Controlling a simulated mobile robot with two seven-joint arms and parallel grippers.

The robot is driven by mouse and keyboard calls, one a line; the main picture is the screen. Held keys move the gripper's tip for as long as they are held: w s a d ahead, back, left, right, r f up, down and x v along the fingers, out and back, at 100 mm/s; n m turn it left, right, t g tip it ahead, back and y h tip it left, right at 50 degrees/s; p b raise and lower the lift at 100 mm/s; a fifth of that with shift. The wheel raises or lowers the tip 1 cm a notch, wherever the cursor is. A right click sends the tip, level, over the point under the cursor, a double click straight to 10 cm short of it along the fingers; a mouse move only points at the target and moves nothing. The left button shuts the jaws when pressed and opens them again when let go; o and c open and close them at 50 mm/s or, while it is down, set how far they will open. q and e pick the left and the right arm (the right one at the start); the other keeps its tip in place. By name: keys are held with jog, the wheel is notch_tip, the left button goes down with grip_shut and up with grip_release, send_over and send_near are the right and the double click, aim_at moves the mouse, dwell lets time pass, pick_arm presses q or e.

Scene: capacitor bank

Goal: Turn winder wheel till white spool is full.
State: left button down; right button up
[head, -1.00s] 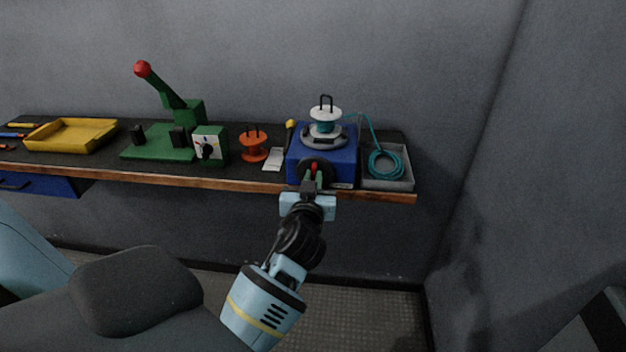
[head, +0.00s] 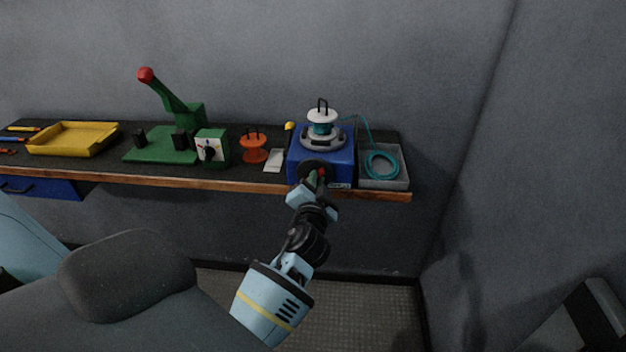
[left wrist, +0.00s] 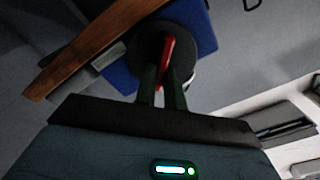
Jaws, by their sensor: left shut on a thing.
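The blue winder (head: 338,157) stands at the right part of the bench. The white spool (head: 322,116) sits upright on its grey turntable, with teal wire wound around its core. The dark winder wheel (head: 311,170) is on the winder's front face and carries a red handle. My left gripper (head: 316,180) is at the wheel, shut on the red handle (left wrist: 168,50), which shows between its fingers in the left wrist view. The gripper is tilted and hides part of the wheel in the head view. My right gripper is not in view.
A grey tray (head: 398,183) with a teal wire coil (head: 382,165) stands right of the winder; wire runs from it to the spool. Left are an orange spool (head: 253,149), a white-faced meter (head: 211,148), a green lever press (head: 160,146) and a yellow tray (head: 72,139).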

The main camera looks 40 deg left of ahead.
pick_arm(q)
jog(key=m, duration=0.3)
jog(key=m+p, duration=0.1)
jog(key=m, duration=0.2)
jog(key=m+p, duration=0.1)
jog(key=m, duration=0.1)
jog(key=shift+d+f+m, duration=0.1)
jog(key=shift+f+m, duration=0.25)
jog(key=shift+m, duration=0.05)
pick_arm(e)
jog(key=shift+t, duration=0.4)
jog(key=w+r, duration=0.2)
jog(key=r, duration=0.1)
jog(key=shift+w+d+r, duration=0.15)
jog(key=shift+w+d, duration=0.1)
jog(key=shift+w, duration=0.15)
pick_arm(q)
jog(key=c, duration=1.5)
grip_release()
